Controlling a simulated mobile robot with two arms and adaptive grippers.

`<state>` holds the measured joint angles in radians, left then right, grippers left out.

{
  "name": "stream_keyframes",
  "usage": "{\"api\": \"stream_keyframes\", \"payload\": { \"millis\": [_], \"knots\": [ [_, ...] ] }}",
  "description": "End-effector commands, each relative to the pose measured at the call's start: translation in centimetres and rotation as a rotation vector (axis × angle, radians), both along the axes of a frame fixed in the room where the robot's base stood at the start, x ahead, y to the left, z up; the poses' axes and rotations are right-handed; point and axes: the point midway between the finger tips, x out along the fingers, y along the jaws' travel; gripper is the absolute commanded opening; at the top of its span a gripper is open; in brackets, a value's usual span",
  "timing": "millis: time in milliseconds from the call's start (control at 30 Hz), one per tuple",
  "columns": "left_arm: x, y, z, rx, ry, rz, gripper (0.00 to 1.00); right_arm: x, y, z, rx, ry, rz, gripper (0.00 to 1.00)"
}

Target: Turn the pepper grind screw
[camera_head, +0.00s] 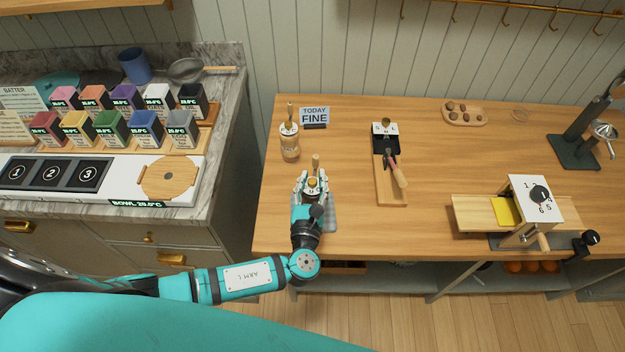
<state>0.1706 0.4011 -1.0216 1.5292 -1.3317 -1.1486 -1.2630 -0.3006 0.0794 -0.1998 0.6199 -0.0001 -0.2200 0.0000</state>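My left gripper (312,182) is over the wooden table's left part, at a small grinder whose upright wooden handle (315,162) and gold-coloured top show between and behind the fingers. The fingers are on either side of its top; I cannot tell whether they touch it. The gripper hides most of this grinder's body. I cannot read which of the two is pepper. A grey-blue cloth or mat (331,217) lies beside and under the gripper. My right gripper is not in view.
A "TODAY FINE" sign (314,117) stands behind the grinders. A black-and-wood tray (390,187) with a tool lies to the right, and a numbered slicing device (535,198) stands farther right. The table between them is clear. A marble counter (222,125) is at left.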

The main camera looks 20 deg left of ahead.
Motion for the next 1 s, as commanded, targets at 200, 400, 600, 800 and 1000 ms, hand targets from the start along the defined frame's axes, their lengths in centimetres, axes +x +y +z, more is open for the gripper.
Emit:
{"api": "stream_keyframes", "payload": {
  "millis": [200, 400, 600, 800, 1000],
  "knots": [
    [-0.02, 0.02, 0.0, 0.0, 0.0, 0.0, 0.0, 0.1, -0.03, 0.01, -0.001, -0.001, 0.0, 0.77],
    [-0.03, 0.01, -0.01, 0.001, 0.0, 0.0, 0.0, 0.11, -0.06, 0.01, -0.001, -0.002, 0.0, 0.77],
    [-0.04, 0.0, -0.02, 0.001, 0.0, 0.0, 0.0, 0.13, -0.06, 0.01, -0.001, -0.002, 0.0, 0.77],
    [-0.04, -0.01, -0.02, 0.0, 0.0, 0.0, 0.0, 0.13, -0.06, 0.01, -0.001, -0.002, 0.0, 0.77],
    [-0.03, 0.08, -0.03, 0.001, -0.001, -0.019, 0.0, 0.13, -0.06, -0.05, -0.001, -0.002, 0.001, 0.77]
  ]
}}
